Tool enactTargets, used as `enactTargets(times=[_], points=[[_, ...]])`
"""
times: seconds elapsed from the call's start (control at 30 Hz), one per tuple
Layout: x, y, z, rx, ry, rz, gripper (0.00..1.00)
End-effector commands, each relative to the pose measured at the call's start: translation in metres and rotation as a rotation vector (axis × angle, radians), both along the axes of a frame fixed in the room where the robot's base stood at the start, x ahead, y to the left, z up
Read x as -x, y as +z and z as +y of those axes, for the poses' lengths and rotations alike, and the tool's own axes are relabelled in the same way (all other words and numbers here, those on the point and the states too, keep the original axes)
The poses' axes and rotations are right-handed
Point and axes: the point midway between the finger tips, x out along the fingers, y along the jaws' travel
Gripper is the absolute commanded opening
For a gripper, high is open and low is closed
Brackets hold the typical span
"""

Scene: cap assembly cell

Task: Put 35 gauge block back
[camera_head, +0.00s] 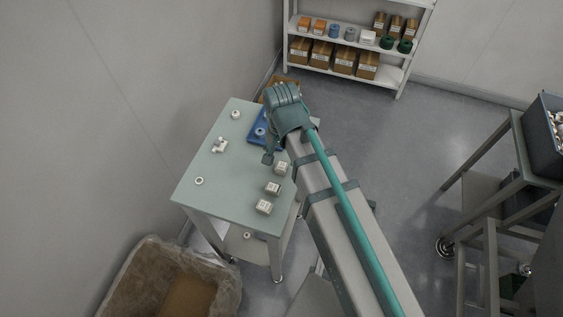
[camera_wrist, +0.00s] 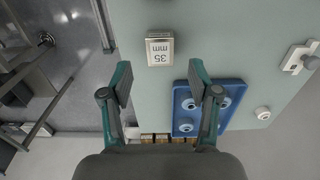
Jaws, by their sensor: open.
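The 35 mm gauge block (camera_wrist: 160,52) is a small silver-grey block with a white label, upright on the pale green table (camera_wrist: 233,30) in the wrist view. It stands just beyond my gripper (camera_wrist: 160,75), centred between the spread fingers and apart from them. My gripper is open and empty. In the head view my gripper (camera_head: 269,158) is over the table's right side and mostly hidden by my arm. Several similar blocks stand along the table's right edge there; their labels are too small to read. The one nearest the gripper (camera_head: 282,168) appears to be the 35.
A blue tray (camera_head: 251,140) with round parts lies by my gripper, partly hidden; it also shows in the wrist view (camera_wrist: 180,92). A white fitting (camera_head: 219,146) and rings are on the table. A lined bin (camera_head: 140,270) stands below the front left. The table's middle is clear.

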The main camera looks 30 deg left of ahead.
Motion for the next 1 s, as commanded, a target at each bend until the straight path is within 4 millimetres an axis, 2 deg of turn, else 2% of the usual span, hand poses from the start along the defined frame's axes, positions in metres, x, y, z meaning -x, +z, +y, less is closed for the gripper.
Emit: enactTargets(times=[0.3, 0.5, 0.7, 1.0], points=[[-0.001, 0.045, 0.001, -0.002, 0.0, -0.001, 0.61], [-0.001, 0.064, 0.001, -0.001, 0.0, -0.001, 0.61], [0.0, 0.071, 0.0, 0.0, 0.0, 0.0, 0.61], [0.0, 0.071, 0.0, 0.0, 0.0, 0.0, 0.61]])
